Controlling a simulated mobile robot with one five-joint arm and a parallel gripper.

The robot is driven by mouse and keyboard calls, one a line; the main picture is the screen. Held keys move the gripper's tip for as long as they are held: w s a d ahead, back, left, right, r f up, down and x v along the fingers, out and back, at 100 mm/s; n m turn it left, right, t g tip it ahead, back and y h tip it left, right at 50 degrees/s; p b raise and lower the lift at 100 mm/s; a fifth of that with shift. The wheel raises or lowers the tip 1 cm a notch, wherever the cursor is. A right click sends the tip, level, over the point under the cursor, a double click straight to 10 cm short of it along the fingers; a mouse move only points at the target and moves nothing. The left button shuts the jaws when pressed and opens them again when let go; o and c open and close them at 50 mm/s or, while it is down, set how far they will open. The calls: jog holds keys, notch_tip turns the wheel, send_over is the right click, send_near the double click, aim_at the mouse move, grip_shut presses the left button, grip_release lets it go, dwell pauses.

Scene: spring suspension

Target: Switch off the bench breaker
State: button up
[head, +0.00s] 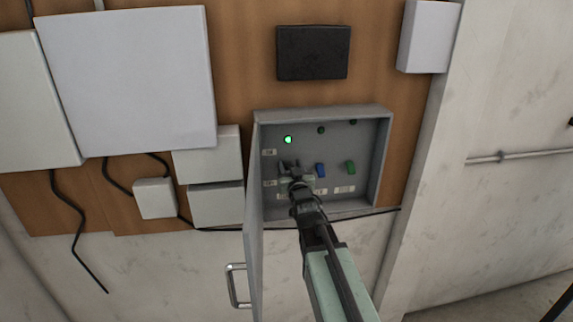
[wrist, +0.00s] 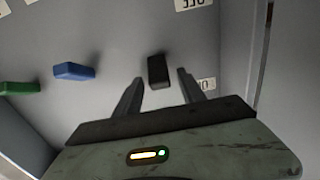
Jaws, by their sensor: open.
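An open grey breaker box (head: 387,150) hangs on the wooden board in the head view. In it are a black lever (wrist: 158,71), a blue lever (head: 320,170) and a green lever (head: 350,167). The name labels under them are too small to read. A green lamp (head: 288,139) glows above the black lever's place; the lamps above the blue and green levers are dark. In the wrist view, the black lever stands between my open fingers (wrist: 160,78), with gaps at both sides.
The box door (head: 254,220) stands open at the left, close beside my arm, with a handle (head: 236,286) low on it. Side labels (head: 268,152) sit on the left of the panel; one label (wrist: 193,4) appears upside down as OFF in the wrist view.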

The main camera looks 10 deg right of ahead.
jog(key=shift+s+r, duration=0.15)
jog(key=shift+s, duration=0.05)
jog(key=shift+c, duration=0.4)
jog(key=shift+w, duration=0.15)
grip_shut()
jog(key=shift+a, duration=0.15)
jog(key=f+t+b, duration=0.1)
jog(key=t+b, duration=0.2)
jog(key=b, duration=0.4)
jog(key=f+t+b, duration=0.1)
jog(key=t+b, duration=0.2)
jog(key=b, duration=0.3)
jog(key=s+f+t+b, duration=0.1)
jog(key=f+t+b, duration=0.1)
jog(key=b, duration=0.5)
jog(key=shift+t+b, duration=0.35)
jog(key=shift+t, duration=0.05)
